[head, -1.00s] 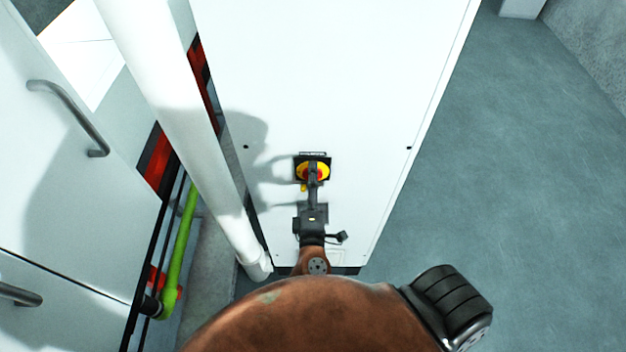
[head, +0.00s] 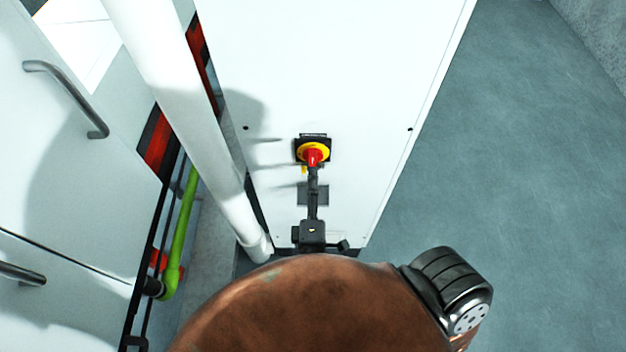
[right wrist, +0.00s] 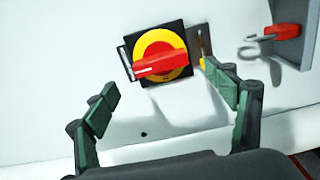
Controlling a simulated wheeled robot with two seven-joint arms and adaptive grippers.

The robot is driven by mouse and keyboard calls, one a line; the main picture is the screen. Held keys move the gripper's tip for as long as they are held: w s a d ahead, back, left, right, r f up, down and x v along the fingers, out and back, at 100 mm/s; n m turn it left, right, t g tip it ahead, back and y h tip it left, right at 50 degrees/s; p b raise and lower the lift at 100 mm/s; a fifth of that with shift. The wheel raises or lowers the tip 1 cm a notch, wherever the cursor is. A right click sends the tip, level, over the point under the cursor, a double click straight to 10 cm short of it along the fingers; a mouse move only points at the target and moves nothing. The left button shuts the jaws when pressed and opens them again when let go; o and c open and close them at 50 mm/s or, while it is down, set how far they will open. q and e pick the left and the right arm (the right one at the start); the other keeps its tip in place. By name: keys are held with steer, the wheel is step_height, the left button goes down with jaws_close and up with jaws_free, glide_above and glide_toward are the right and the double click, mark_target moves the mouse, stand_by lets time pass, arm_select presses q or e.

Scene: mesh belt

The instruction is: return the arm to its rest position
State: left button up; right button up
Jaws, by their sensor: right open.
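My right gripper (head: 313,200) is in front of the white cabinet (head: 340,60), just below the rotary switch in the head view. In the right wrist view its two green-padded fingers (right wrist: 165,97) are spread apart with nothing between them. The switch has a red handle (right wrist: 160,65) on a yellow disc and a black square plate; it also shows in the head view (head: 313,157). The fingers are apart from the handle. My brown arm covers the bottom middle of the head view. My left gripper does not show.
A white vertical pipe (head: 180,110) stands left of the cabinet. A green pipe (head: 181,235) and a white door with a grey handle (head: 75,90) are further left. A red hook-like part (right wrist: 283,31) shows in the right wrist view. Open grey floor (head: 500,170) lies to the right.

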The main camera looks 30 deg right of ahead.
stand_by(0.3)
steer(key=s+d+f+m+g+y, duration=0.2)
steer(key=s+d+f+m+g, duration=0.25)
steer(key=d+f, duration=0.4)
steer(key=s+d+f+m+g+y, duration=0.2)
steer(key=s+d+f+m+g, duration=0.3)
steer(key=f, duration=0.7)
steer(key=s+a+f+m+g+y, duration=0.2)
steer(key=s+f+y, duration=0.3)
step_height(320, 180, down, 29)
steer(key=s+a+g+b, duration=0.1)
arm_select(q)
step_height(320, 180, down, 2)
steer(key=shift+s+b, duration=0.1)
steer(key=shift+b, duration=0.4)
arm_select(e)
steer(key=s+f+n+g, duration=0.1)
steer(key=s+f, duration=1.8)
steer(key=f, duration=0.1)
steer(key=shift+a+g, duration=0.2)
steer(key=shift+g, duration=0.15)
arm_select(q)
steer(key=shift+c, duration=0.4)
arm_select(e)
steer(key=shift+s, duration=0.35)
steer(key=shift+c, duration=0.3)
